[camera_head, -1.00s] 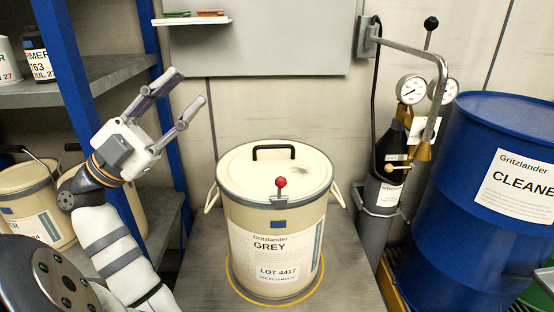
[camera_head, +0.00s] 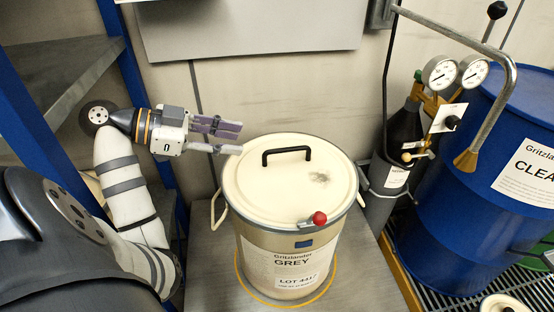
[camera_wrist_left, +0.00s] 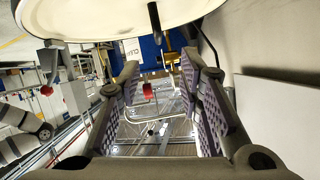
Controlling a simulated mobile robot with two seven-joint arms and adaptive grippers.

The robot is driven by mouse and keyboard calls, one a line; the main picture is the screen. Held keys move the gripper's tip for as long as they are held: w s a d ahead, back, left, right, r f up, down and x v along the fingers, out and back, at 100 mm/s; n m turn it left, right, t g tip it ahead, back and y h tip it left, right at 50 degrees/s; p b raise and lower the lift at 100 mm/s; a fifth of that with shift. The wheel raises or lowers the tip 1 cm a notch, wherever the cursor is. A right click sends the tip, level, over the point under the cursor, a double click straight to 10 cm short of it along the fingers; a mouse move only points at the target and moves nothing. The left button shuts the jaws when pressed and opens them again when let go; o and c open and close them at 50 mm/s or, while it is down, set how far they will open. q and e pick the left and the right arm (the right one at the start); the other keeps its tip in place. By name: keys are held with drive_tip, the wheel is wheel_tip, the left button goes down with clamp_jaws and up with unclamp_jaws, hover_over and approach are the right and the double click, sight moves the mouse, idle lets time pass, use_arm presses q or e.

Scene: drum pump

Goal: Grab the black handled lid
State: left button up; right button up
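The cream lid (camera_head: 283,192) with a grey rim sits on top of a cream drum (camera_head: 275,240) labelled GREY. Its black arched handle (camera_head: 287,153) stands up from the lid's far part. A red knob (camera_head: 319,218) is at the lid's front edge. My left gripper (camera_head: 238,140) is open and empty, just left of the lid's far edge, fingers pointing right towards the handle. In the left wrist view the lid (camera_wrist_left: 90,20) fills the top, the handle (camera_wrist_left: 154,20) shows ahead of the spread fingers (camera_wrist_left: 160,72), and nothing is between them. My right gripper is not seen.
A blue drum (camera_head: 450,190) stands at right, with a black cylinder (camera_head: 402,130), gauges (camera_head: 439,72) and a bent metal pipe (camera_head: 455,38) before it. A grey panel (camera_head: 250,25) is on the wall behind. Blue-framed shelving (camera_head: 60,80) stands at left.

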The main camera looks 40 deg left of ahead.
sight(281, 149)
use_arm(q)
drive_tip(key=x, duration=1.2)
drive_tip(key=shift+d, duration=0.15)
drive_tip(key=shift+s, duration=0.1)
clamp_jaws()
